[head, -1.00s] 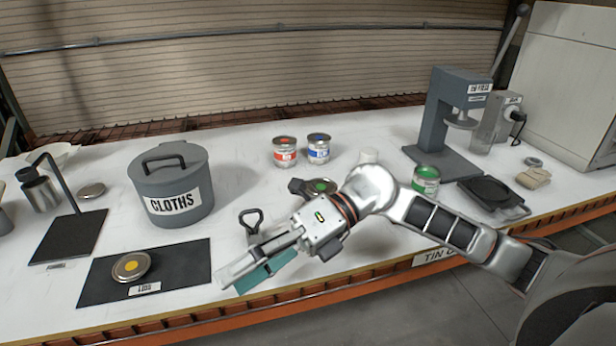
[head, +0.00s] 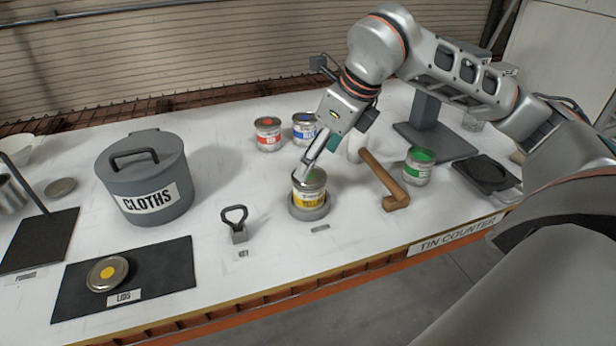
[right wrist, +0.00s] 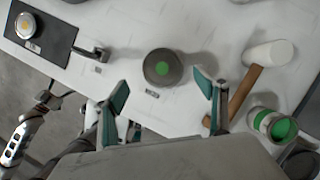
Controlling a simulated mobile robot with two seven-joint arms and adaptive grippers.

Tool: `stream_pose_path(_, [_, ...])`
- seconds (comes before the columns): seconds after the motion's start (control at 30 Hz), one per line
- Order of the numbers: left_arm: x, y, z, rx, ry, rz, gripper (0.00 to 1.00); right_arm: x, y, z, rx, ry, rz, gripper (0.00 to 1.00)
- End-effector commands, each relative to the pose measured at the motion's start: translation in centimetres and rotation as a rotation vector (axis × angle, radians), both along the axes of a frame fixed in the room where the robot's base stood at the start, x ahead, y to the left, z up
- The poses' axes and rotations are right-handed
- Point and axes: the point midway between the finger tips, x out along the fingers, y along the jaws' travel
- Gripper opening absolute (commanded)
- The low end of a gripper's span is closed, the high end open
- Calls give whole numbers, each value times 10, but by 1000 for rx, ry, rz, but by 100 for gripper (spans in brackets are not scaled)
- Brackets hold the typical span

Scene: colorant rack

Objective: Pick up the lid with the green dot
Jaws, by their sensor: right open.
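The lid with the green dot (right wrist: 162,68) is a round grey disc with a green centre. In the head view it sits on top of the yellow-labelled tin (head: 311,199), partly hidden by my right gripper (head: 313,160). That tin stands upright in a round grey holder (head: 309,212). My right gripper is open and empty, pointing down over the tin. In the right wrist view its two fingertips (right wrist: 163,90) are apart, and the lid appears between and beyond them.
Red (head: 267,134) and blue (head: 304,130) tins are behind. A key tool (head: 236,225) is left. A yellow-dot lid (head: 107,274) lies on a black mat (head: 170,262).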

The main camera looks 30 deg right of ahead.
Motion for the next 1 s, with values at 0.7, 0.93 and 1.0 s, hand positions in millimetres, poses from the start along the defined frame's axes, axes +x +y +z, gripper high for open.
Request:
stream_pose_path(0.7, [0,0,2,0,0,0,70,19,4,-47,3,0,1,64])
stream_pose_path(0.93, [0,0,3,-1,-2,0,70,19,4,-47,3,0,1,45])
stream_pose_path(1.0, [1,0,3,0,-2,1,70,19,4,-47,3,0,1,45])
